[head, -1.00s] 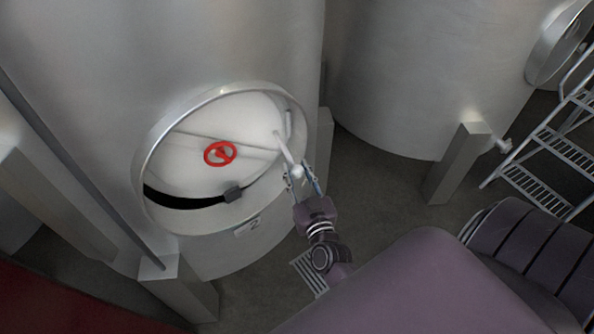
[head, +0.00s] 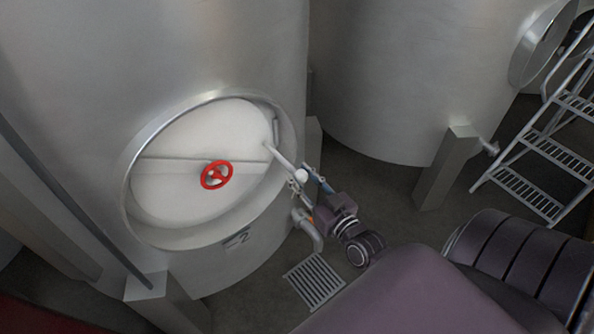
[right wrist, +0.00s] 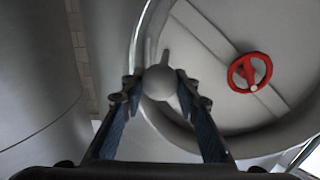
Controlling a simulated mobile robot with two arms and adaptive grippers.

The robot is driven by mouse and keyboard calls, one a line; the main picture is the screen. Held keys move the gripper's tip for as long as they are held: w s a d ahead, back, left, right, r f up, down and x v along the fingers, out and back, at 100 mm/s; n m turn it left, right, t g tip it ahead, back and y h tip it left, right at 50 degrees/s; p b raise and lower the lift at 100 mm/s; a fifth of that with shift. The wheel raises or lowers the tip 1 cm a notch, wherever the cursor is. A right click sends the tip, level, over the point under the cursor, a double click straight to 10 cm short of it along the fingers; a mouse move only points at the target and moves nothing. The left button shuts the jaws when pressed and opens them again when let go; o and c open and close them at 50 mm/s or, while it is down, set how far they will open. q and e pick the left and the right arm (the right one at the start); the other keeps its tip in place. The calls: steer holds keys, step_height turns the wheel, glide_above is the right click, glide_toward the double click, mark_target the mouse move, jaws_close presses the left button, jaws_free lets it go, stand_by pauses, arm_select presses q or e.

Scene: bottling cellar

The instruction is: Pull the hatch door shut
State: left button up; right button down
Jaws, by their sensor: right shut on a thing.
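The hatch door (head: 168,190) is a pale round panel with a crossbar and a red handwheel (head: 217,174). It sits inside the metal hatch rim (head: 136,230) on the tank, with no dark gap showing along its edge. A pale rod handle (head: 282,159) with a ball end sticks out from the door's right side. My right gripper (head: 305,180) is shut on the ball end of the handle. In the right wrist view the ball (right wrist: 160,82) lies between the two fingers. Whether the door is fully seated cannot be told. My left gripper is not in view.
A short bent pipe (head: 309,230) juts from the tank below my right gripper. A floor drain grate (head: 315,282) lies near it. Another tank (head: 400,80) with a leg post (head: 447,168) and a metal step ladder (head: 535,160) stand at the right.

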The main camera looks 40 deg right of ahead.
steer(key=shift+d, duration=0.2)
steer(key=c, duration=1.8)
jaws_free()
steer(key=shift+o, duration=1.4)
steer(key=shift+s+d, duration=0.1)
steer(key=shift+d, duration=0.05)
steer(key=shift+s, duration=0.1)
steer(key=shift+s+a, duration=0.2)
steer(key=shift+s, duration=0.1)
steer(key=s, duration=1.1)
steer(key=shift+a, duration=0.2)
steer(key=shift+s, duration=0.1)
